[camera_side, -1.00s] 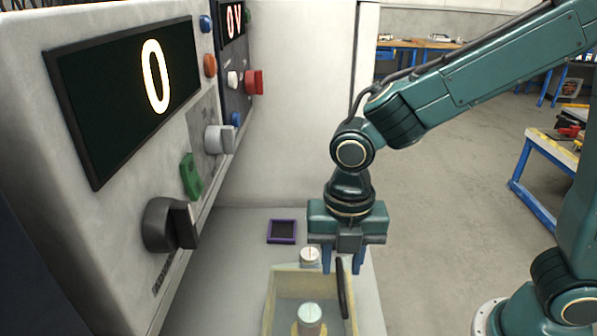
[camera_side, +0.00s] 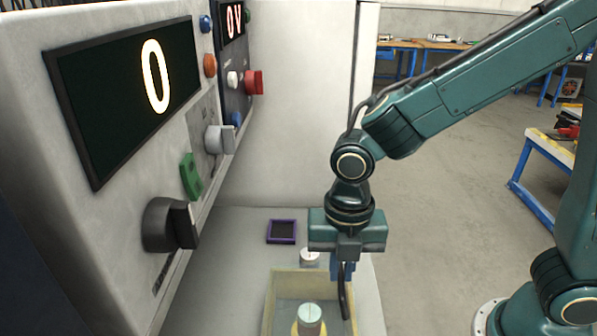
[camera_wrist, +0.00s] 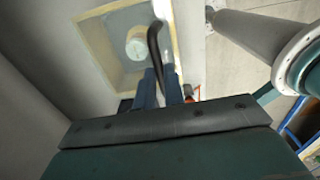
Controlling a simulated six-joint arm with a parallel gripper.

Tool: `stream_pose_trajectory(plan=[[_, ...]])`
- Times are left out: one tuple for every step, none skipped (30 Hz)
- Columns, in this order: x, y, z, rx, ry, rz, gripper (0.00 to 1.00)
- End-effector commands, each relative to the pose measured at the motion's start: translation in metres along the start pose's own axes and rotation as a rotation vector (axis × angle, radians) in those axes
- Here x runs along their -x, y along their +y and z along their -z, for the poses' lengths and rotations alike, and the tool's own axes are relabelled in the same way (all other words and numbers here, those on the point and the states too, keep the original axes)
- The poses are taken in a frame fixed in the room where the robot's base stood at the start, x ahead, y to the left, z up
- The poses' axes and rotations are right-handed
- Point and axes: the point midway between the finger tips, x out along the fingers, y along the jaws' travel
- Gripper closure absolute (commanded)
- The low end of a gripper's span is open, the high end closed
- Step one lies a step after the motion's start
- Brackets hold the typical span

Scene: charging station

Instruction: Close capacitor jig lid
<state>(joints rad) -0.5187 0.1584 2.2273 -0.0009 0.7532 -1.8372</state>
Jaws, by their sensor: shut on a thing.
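The capacitor jig (camera_side: 271,305) is a box with pale yellow edges at the bottom of the side view; it also shows in the wrist view (camera_wrist: 92,42). A pale cylindrical capacitor (camera_side: 310,314) stands inside, seen from above in the wrist view (camera_wrist: 138,46). A black curved handle (camera_side: 345,302) is at the jig's right side and shows in the wrist view (camera_wrist: 154,42). My gripper (camera_side: 342,270) points down with its blue fingers shut on the handle's upper part. I cannot tell the lid's exact angle; its panel is hard to make out.
A small white-topped cylinder (camera_side: 310,257) stands behind the jig, close to my fingers. A purple-edged dark square (camera_side: 282,231) lies on the bench. The control panel (camera_side: 120,215) with knobs and displays rises at the left.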

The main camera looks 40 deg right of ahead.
Motion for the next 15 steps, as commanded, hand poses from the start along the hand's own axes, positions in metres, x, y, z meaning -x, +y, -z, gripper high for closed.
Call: stream_pose_trajectory(plan=[[-0.004,-0.003,0.000,-0.001,0.000,0.004,1.00],[-0.006,-0.005,0.000,-0.001,0.001,0.005,1.00],[-0.010,-0.008,0.000,-0.002,0.001,0.006,1.00],[-0.013,-0.010,0.000,-0.002,0.001,0.007,1.00],[-0.015,-0.012,0.000,-0.002,0.001,0.007,1.00],[-0.020,-0.015,0.000,-0.002,0.001,0.008,1.00],[-0.022,-0.016,0.000,-0.002,0.001,0.009,1.00],[-0.025,-0.018,0.000,-0.002,0.001,0.009,1.00],[-0.027,-0.019,0.000,-0.003,0.001,0.010,1.00],[-0.028,-0.020,0.000,-0.003,0.001,0.012,1.00],[-0.029,-0.021,0.000,-0.003,0.001,0.012,1.00],[-0.029,-0.022,0.000,-0.003,0.001,0.014,1.00],[-0.030,-0.022,0.000,-0.003,0.001,0.015,1.00],[-0.030,-0.022,0.000,-0.004,0.000,0.016,1.00],[-0.030,-0.022,0.000,-0.004,0.000,0.017,1.00]])
